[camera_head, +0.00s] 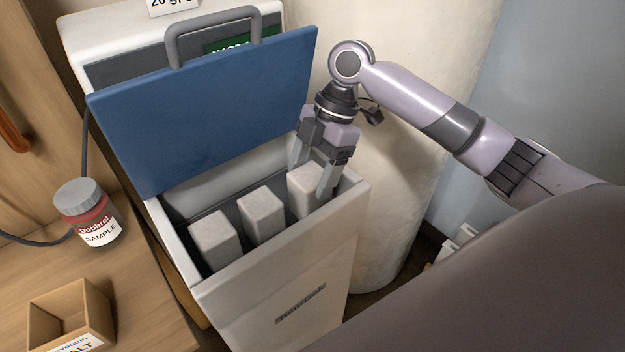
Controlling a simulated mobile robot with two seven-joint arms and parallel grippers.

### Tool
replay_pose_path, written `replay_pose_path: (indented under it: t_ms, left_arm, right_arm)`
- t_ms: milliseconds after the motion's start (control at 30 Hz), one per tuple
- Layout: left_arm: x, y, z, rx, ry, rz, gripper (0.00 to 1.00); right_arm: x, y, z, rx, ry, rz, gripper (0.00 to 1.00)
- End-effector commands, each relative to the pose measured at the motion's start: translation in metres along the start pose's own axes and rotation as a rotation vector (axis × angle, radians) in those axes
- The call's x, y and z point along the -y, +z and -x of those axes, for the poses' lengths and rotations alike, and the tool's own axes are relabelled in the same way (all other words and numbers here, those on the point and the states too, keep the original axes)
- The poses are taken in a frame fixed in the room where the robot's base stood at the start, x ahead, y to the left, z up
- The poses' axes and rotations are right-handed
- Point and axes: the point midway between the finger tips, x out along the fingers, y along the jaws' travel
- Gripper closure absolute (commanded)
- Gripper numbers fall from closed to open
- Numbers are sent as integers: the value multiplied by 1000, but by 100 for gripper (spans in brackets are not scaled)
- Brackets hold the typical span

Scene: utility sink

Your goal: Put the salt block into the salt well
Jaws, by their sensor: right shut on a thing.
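The salt well is a white box (262,262) with its blue lid (205,115) raised and leaning back. Three pale upright salt blocks show at its opening: the left block (214,238), the middle block (262,214) and the right block (303,190). My right gripper (312,178) comes down from above and is shut on the right block, its fingers on either side. The block's lower part is hidden by the front wall, so I cannot tell whether it touches the floor of the well. My left gripper is not in view.
A red sample jar (87,213) with a grey cap stands on the wooden counter at left. An open wooden box (70,312) with a salt label is in front of it. A tall cream cylinder (400,190) stands close on the well's right.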

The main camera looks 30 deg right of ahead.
Motion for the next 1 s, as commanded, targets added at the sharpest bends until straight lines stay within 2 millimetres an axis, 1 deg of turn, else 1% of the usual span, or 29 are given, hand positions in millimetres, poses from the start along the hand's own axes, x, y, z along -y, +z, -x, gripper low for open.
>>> replay_pose_path:
  t_ms: [33, 133, 500, 533, 567, 600, 867, 933, 1000]
  left_arm:
    - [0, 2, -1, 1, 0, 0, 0]
    - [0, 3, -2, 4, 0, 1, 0]
    - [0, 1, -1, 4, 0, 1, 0]
    - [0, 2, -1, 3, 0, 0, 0]
    - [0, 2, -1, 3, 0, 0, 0]
    - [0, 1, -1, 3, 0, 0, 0]
    - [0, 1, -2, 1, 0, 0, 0]
    - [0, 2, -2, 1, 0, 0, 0]
    - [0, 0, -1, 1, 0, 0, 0]
  right_arm:
    - [0, 4, -8, -1, -1, -1, 100]
    - [0, 8, -18, -1, 2, -1, 100]
    - [0, 9, -20, -1, 1, 1, 100]
    - [0, 9, -22, 1, -1, 0, 20]
    - [0, 9, -22, 1, -1, 0, 10]
    - [0, 9, -22, 1, -1, 0, 5]
    - [0, 9, -21, 1, -1, 0, 5]
    - [0, 8, -19, 1, 1, 1, 5]
    - [-1, 8, -11, 1, 3, 0, 5]
